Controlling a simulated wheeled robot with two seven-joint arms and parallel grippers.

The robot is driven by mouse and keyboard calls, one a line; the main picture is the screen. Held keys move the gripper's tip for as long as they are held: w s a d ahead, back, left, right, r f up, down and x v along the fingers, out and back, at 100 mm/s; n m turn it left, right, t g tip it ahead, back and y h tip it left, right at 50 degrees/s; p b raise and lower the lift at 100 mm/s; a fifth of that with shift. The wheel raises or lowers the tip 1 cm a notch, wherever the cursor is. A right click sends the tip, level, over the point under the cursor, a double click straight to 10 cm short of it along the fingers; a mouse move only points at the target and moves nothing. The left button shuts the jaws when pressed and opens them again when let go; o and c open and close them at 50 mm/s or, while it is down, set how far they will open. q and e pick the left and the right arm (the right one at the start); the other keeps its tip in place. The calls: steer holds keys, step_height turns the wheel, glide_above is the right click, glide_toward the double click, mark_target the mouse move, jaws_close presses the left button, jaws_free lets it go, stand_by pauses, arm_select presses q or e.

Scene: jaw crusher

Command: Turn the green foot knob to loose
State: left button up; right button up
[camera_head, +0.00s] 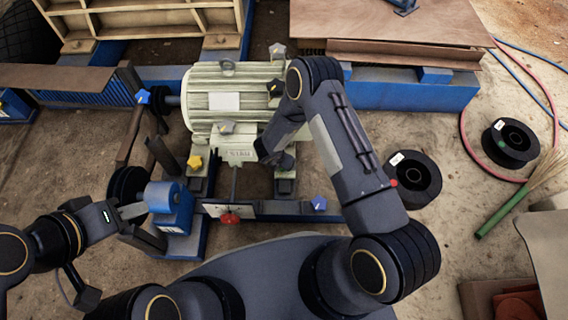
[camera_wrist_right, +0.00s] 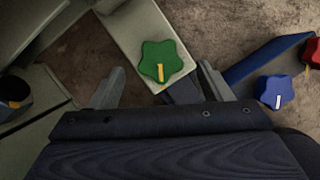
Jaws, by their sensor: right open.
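The green foot knob (camera_wrist_right: 160,61) shows in the right wrist view on a pale metal foot. It is lobed, and its yellow pointer mark points down in that picture. My right gripper (camera_wrist_right: 161,72) is open, with one finger on each side of the knob and a visible gap to both. In the head view the green knob is hidden by my right arm, whose gripper (camera_head: 277,157) is over the front right of the pale green motor (camera_head: 238,85). My left gripper (camera_head: 131,210) is beside a blue box (camera_head: 172,202); its jaws are too unclear to judge.
A blue knob (camera_wrist_right: 275,92) and a red knob (camera_wrist_right: 314,52) are right of the green one in the wrist view. A yellow knob (camera_head: 194,162) is at the motor's front left. Black spools (camera_head: 510,143) and a broom (camera_head: 510,205) lie on the ground at right.

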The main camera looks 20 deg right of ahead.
steer(key=shift+b+x, duration=0.45)
steer(key=shift+x, duration=1.3)
steer(key=c, duration=1)
